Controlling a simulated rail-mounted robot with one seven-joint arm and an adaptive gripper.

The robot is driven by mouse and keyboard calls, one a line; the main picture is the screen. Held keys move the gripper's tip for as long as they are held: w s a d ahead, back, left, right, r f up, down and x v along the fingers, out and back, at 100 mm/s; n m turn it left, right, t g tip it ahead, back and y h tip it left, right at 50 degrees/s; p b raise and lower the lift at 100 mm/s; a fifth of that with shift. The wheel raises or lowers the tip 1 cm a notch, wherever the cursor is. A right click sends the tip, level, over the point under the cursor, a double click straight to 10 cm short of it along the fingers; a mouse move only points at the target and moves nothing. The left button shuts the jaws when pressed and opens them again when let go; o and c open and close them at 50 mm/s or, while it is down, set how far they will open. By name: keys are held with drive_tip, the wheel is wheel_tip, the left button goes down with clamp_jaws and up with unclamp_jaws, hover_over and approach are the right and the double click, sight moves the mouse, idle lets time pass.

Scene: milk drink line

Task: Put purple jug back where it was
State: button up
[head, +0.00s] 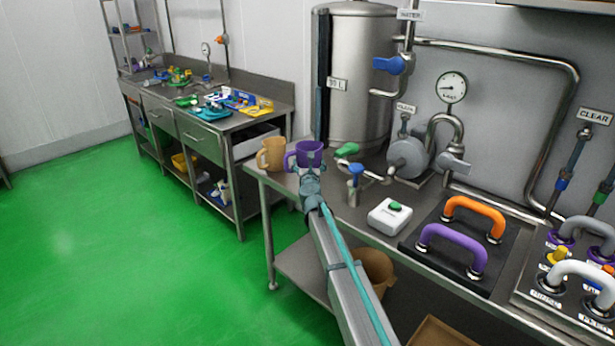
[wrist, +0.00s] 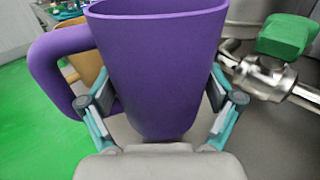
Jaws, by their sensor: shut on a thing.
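The purple jug (head: 309,153) is at the left end of the steel bench, beside a tan jug (head: 271,154). In the wrist view the purple jug (wrist: 155,65) fills the middle, upright, with its handle to the left. My gripper (wrist: 165,108) is shut on the jug's body, one finger on each side. In the head view my gripper (head: 310,178) reaches the jug from the front. I cannot tell whether the jug's base touches the bench top; the gripper hides it.
A green-handled valve (head: 347,150) is close on the right of the purple jug, and a blue-topped tap (head: 356,172) stands nearer. A steel tank (head: 358,80) is behind. A white box with a green button (head: 389,216) sits further right. A second bench (head: 215,135) is at the left.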

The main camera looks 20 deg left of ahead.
drive_tip(key=shift+w+a+f, duration=0.2)
drive_tip(key=shift+f, duration=0.1)
drive_tip(key=shift+w+a+f+b, duration=0.1)
drive_tip(key=shift+f+b, duration=0.25)
drive_tip(key=shift+f, duration=0.55)
drive_tip(key=shift+w+a+f+b, duration=0.1)
drive_tip(key=shift+f+b, duration=0.25)
drive_tip(key=shift+f, duration=0.5)
drive_tip(key=shift+f, duration=0.2)
drive_tip(key=o, duration=1.5)
drive_tip(key=shift+r, duration=0.1)
drive_tip(key=shift+r, duration=0.15)
drive_tip(key=b+v, duration=0.1)
drive_tip(key=v, duration=1.1)
drive_tip(key=shift+s+b, duration=0.1)
drive_tip(key=shift+b, duration=0.2)
